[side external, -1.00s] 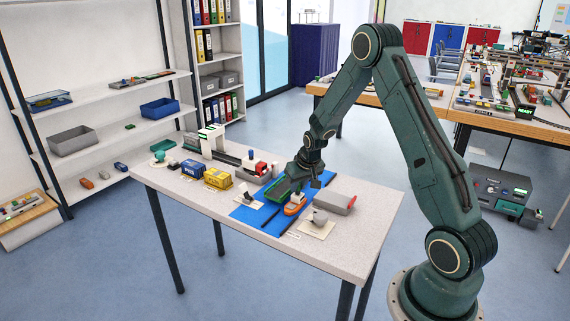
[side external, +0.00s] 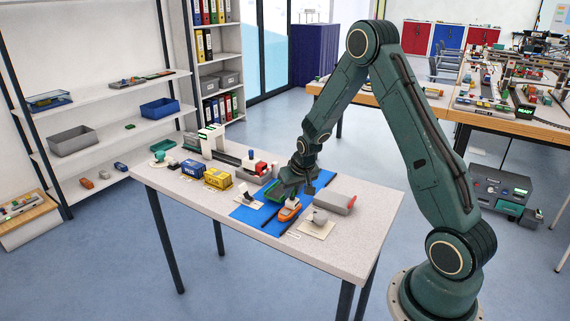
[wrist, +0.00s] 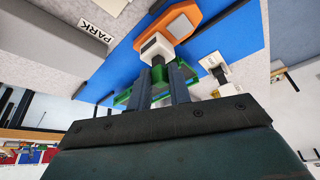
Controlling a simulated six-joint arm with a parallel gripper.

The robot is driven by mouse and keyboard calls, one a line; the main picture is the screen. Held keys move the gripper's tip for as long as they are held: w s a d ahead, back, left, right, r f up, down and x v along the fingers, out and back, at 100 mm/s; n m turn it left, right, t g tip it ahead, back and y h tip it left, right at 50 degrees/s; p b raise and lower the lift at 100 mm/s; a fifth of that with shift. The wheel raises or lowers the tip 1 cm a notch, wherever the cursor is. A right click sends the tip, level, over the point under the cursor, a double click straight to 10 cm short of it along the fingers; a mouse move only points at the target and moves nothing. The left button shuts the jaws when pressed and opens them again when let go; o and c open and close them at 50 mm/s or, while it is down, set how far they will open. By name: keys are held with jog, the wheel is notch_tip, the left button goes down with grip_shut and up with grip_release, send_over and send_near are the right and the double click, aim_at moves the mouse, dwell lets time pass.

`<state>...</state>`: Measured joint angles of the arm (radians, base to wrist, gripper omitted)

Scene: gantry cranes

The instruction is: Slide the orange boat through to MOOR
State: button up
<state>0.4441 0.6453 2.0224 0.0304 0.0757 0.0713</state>
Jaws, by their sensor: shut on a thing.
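The orange boat (side external: 288,213) sits on the blue mat (side external: 248,214), between two dark bars, with its white cabin toward my gripper. In the wrist view, the orange hull (wrist: 178,27) and white cabin (wrist: 155,48) are just beyond my fingertips. My gripper (side external: 298,190) is low over the mat at the boat's cabin end. Its fingers (wrist: 162,80) are shut on a small green part against the cabin, which appears to belong to the boat. A larger green object (side external: 279,188) lies behind, partly hidden by my gripper. I cannot read a MOOR label.
A grey block (side external: 335,203) with a red end stands right of the mat, and a small grey piece on a pale card (side external: 316,230) is near the front. Yellow (side external: 218,178) and blue (side external: 192,168) containers stand to the left. A PARK label (wrist: 95,31) shows in the wrist view.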

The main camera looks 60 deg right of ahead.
jog(key=shift+w+a, duration=0.1)
jog(key=shift+a, duration=2.15)
jog(key=o, duration=0.7)
jog(key=shift+r, duration=0.1)
jog(key=shift+r, duration=3.4)
